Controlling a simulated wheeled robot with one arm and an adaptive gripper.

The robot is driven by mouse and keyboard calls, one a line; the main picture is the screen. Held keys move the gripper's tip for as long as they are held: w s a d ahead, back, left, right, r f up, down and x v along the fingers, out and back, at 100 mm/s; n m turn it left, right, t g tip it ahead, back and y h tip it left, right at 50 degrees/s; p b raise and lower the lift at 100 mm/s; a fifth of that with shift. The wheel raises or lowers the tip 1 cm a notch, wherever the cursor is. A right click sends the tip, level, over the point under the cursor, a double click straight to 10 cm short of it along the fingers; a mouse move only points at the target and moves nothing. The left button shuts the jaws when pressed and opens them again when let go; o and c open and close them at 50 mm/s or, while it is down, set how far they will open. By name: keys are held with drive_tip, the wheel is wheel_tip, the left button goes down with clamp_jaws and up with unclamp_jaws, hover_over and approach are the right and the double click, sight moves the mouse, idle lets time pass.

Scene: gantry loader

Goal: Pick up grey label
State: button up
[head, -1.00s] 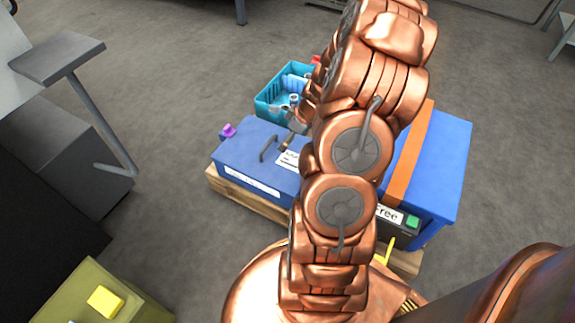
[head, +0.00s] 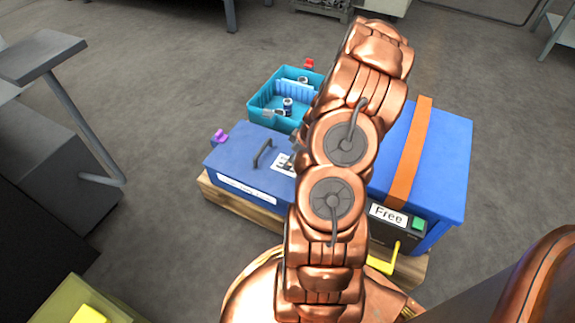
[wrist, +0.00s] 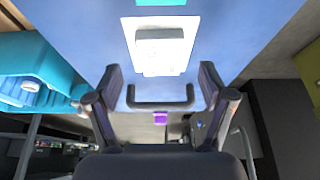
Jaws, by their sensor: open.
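In the wrist view a pale grey-white block-like piece (wrist: 160,48), which may be the grey label, lies on a white sheet (wrist: 133,25) on the blue lid (wrist: 80,25). In the head view the white sheet (head: 283,163) shows on the blue box (head: 232,155), partly hidden by my arm. My gripper (wrist: 160,78) is open and empty, its two fingers spread on either side of the box's dark handle (wrist: 160,106) in the picture. The pale piece appears ahead of the fingertips, apart from them. In the head view my arm hides most of the gripper.
A teal bin (head: 262,98) with small items stands behind the box. A purple piece (head: 220,135) sits at the box's left corner. An orange strap (head: 412,150), a "Free" sign (head: 388,215) and a yellow lever (head: 384,264) are at right.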

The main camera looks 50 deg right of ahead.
drive_tip(key=x, duration=0.2)
drive_tip(key=shift+w+a+f, duration=0.1)
drive_tip(key=shift+w+f, duration=0.05)
drive_tip(key=shift+f, duration=0.1)
drive_tip(key=c, duration=1.1)
drive_tip(key=shift+r+p, duration=1.85)
drive_tip(key=shift+r, duration=5.1)
drive_tip(key=shift+c, duration=0.2)
